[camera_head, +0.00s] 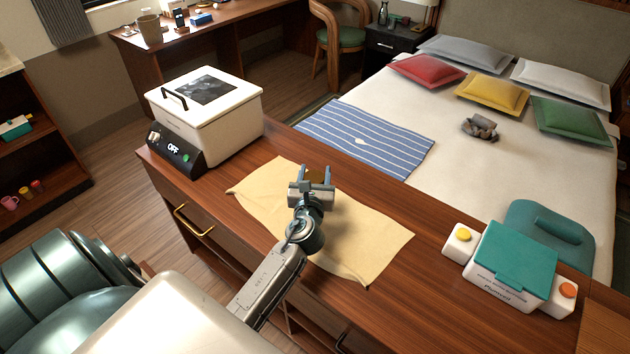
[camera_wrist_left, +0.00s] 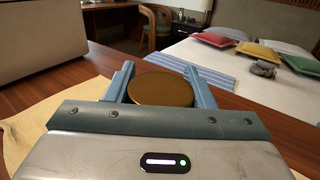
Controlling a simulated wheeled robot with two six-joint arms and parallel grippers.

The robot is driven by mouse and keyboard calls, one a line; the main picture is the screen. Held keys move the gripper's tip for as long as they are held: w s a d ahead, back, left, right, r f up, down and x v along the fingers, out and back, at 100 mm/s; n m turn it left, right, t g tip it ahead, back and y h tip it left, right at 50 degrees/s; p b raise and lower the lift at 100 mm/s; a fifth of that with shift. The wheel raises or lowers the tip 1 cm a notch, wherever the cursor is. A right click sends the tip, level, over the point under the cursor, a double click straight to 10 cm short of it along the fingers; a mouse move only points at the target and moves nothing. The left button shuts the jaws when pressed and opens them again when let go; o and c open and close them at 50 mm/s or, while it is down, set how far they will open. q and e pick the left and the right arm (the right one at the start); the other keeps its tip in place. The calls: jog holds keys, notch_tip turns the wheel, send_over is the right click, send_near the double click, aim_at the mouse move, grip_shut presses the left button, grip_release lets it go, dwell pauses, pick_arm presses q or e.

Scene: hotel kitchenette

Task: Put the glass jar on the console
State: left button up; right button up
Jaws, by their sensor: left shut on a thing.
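My left gripper (camera_head: 317,179) is shut on a round thing with a flat golden-brown top, which I take for the glass jar's lid (camera_wrist_left: 163,89). In the left wrist view the two blue-grey fingers stand on either side of this lid. In the head view only a small brown part of the jar (camera_head: 316,175) shows between the fingers. The jar's body is hidden, and I cannot tell whether it touches the surface below. The gripper is over the beige cloth (camera_head: 375,240) on the wooden console (camera_head: 425,270). My right gripper is not in view.
A white lidded box (camera_head: 215,135) with a black "OFF" panel (camera_head: 175,150) stands on the console's left end. A teal-and-white device (camera_head: 510,265) stands toward the right end. Bare wood lies between cloth and device. The bed (camera_head: 440,150) is behind.

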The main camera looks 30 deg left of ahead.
pick_arm(q)
jog(key=shift+r, duration=0.1)
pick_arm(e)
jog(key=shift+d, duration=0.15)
pick_arm(q)
jog(key=shift+s+d+f, duration=0.1)
jog(key=shift+s+f, duration=0.05)
jog(key=shift+f, duration=0.4)
grip_shut()
jog(key=o, duration=1.1)
grip_release()
jog(key=shift+c, duration=0.2)
jog(key=o, duration=0.4)
jog(key=shift+f, duration=0.1)
jog(key=shift+c, duration=0.2)
jog(key=shift+w, duration=0.2)
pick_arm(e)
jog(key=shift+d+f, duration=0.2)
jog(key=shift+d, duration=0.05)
